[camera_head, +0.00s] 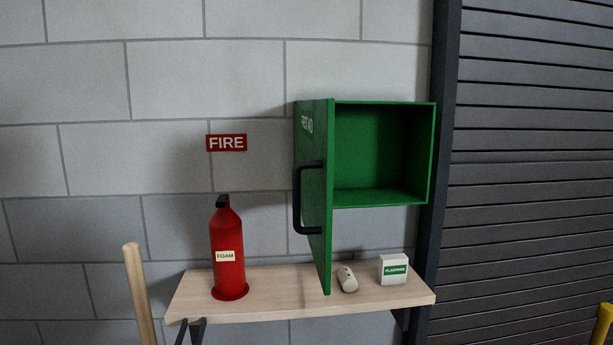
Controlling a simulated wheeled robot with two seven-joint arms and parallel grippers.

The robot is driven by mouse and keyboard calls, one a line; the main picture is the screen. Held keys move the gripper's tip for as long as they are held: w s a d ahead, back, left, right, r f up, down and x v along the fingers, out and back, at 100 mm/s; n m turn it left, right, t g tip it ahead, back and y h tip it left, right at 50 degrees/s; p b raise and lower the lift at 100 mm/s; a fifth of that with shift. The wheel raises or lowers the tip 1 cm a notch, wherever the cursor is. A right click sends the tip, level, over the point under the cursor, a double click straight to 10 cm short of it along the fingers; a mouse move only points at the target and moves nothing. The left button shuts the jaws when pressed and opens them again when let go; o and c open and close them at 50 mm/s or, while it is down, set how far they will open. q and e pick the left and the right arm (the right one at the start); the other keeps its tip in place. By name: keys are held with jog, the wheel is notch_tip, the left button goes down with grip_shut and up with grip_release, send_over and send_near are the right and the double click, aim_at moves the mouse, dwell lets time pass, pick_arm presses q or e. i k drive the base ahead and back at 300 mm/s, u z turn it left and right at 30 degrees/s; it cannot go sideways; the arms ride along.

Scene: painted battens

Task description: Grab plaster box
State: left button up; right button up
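The plaster box (393,269) is a small white box with a green label. It stands upright on the right part of the wooden shelf (275,290). A pale rolled item (347,280) lies on the shelf just left of it, apart from it. Neither of my grippers can be made out in the head view.
A green first aid cabinet (383,197) hangs above the box, empty, its door (317,190) swung out toward me left of the rolled item. A red foam extinguisher (227,245) stands on the shelf's left. A wooden pole (138,290) rises at lower left.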

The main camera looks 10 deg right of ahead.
aim_at(393, 268)
jog(key=k, duration=0.3)
jog(key=z, duration=1)
jog(key=i, duration=0.2)
jog(key=u, duration=0.2)
